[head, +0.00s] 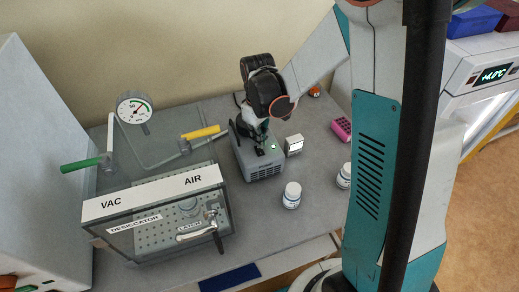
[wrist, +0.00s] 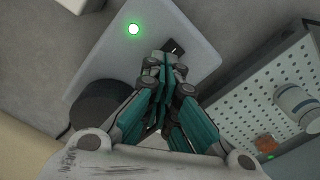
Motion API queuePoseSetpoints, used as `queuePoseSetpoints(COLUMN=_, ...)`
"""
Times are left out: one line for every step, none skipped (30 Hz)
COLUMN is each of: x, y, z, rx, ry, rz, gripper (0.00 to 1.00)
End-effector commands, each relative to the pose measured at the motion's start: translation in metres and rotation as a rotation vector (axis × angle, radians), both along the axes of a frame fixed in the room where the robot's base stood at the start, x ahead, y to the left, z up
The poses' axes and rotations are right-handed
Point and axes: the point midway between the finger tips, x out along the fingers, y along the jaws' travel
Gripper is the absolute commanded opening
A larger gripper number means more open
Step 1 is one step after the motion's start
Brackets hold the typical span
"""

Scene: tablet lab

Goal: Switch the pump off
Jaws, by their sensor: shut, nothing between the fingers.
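The pump (head: 266,172) is a grey box on the bench, with vent slots in its front. A green lamp glows on its top, and this lamp also shows in the wrist view (wrist: 133,29). A small black rocker switch (wrist: 174,46) sits on the pump's top, partly hidden by my fingertips. My gripper (head: 261,150) points down over the pump's top. In the wrist view my gripper (wrist: 166,62) is shut and empty, its tips right beside the switch. I cannot tell whether they touch it.
The desiccator (head: 150,217) stands left of the pump, with a gauge (head: 134,107), a green handle (head: 82,165) and a yellow handle (head: 201,132). A small white box (head: 294,145), white bottles (head: 292,195) and a pink rack (head: 341,129) stand to the right.

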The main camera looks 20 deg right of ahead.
Motion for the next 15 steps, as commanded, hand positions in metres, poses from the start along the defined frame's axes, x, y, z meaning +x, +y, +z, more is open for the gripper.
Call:
queuePoseSetpoints(x=0.0, y=0.0, z=-0.0009, rx=0.0, ry=0.0, rz=0.0, gripper=0.0)
queuePoseSetpoints(x=0.0, y=0.0, z=-0.0013, rx=0.0, ry=0.0, rz=0.0, gripper=0.0)
queuePoseSetpoints(x=0.0, y=0.0, z=-0.0018, rx=0.0, ry=0.0, rz=0.0, gripper=0.0)
queuePoseSetpoints(x=0.0, y=0.0, z=-0.0023, rx=0.0, ry=0.0, rz=0.0, gripper=0.0)
queuePoseSetpoints(x=0.0, y=0.0, z=-0.0027, rx=0.0, ry=0.0, rz=0.0, gripper=0.0)
queuePoseSetpoints(x=0.0, y=0.0, z=-0.0033, rx=0.0, ry=0.0, rz=0.0, gripper=0.0)
queuePoseSetpoints(x=0.0, y=0.0, z=-0.0037, rx=0.0, ry=0.0, rz=0.0, gripper=0.0)
queuePoseSetpoints(x=0.0, y=0.0, z=-0.0042, rx=0.0, ry=0.0, rz=0.0, gripper=0.0)
queuePoseSetpoints(x=0.0, y=0.0, z=-0.0047, rx=0.0, ry=0.0, rz=0.0, gripper=0.0)
queuePoseSetpoints(x=0.0, y=0.0, z=-0.0051, rx=0.0, ry=0.0, rz=0.0, gripper=0.0)
queuePoseSetpoints(x=0.0, y=0.0, z=-0.0055, rx=0.0, ry=0.0, rz=0.0, gripper=0.0)
queuePoseSetpoints(x=0.0, y=0.0, z=-0.006, rx=0.0, ry=0.0, rz=0.0, gripper=0.0)
queuePoseSetpoints(x=0.0, y=0.0, z=-0.0065, rx=0.0, ry=0.0, rz=0.0, gripper=0.0)
queuePoseSetpoints(x=0.0, y=0.0, z=-0.0069, rx=0.0, ry=0.0, rz=0.0, gripper=0.0)
queuePoseSetpoints(x=0.0, y=0.0, z=-0.0074, rx=0.0, ry=0.0, rz=0.0, gripper=0.0)
